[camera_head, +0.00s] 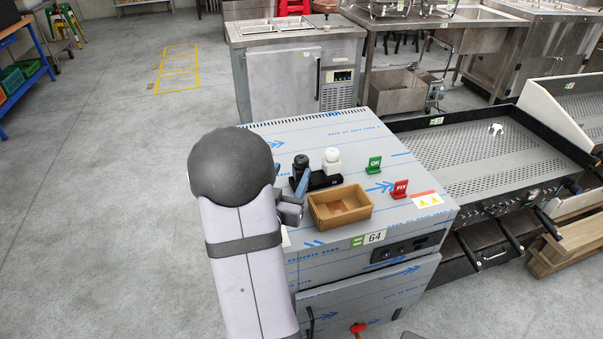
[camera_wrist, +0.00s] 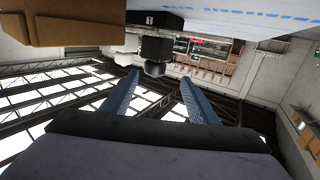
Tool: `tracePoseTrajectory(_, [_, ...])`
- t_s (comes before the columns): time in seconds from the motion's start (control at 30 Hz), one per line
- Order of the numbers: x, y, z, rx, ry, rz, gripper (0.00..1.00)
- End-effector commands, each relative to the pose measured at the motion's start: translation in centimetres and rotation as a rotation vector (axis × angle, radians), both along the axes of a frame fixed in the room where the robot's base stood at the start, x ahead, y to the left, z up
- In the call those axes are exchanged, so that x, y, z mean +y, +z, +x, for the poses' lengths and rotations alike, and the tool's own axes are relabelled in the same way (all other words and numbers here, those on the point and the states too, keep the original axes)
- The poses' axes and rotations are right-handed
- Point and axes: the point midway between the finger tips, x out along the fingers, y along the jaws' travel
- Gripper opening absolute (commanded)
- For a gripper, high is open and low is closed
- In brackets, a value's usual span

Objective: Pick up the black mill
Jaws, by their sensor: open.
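The black mill (camera_head: 301,167) stands upright in a black holder (camera_head: 324,183) on the film-covered steel top, left of a white mill (camera_head: 332,161). My gripper (camera_head: 301,187) is at the left of the holder, and its blue finger partly covers the black mill's lower part. In the wrist view, which is upside down, my gripper (camera_wrist: 160,76) has its two blue fingers spread with nothing between them. The black mill (camera_wrist: 156,48) shows ahead of the fingertips, within the gap's width and nearer the left finger. The white mill (camera_wrist: 125,50) is partly hidden there.
A brown open box (camera_head: 342,219) stands in front of the holder, close to my gripper. A green sign (camera_head: 374,164) and a red sign (camera_head: 400,189) stand to the right. The steel cabinet top (camera_head: 345,138) is clear behind the mills. A griddle (camera_head: 465,150) adjoins at right.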

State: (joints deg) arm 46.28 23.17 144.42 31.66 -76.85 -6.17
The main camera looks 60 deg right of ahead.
Motion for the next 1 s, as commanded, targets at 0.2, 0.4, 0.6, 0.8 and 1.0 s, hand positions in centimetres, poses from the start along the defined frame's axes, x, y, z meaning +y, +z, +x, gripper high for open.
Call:
tracePoseTrajectory(0.2, [-0.3,-0.2,-1.3,0.007,-0.034,0.004,0.54])
tracePoseTrajectory(0.4, [-1.6,-0.1,-0.9,0.007,-0.034,0.004,0.54])
tracePoseTrajectory(0.6, [-2.3,-0.2,-0.7,0.006,-0.030,0.004,0.54])
tracePoseTrajectory(0.8, [-3.6,-0.2,-0.4,0.007,-0.032,0.005,0.54])
tracePoseTrajectory(1.0, [-6.0,-0.4,0.3,0.006,-0.032,0.004,0.54])
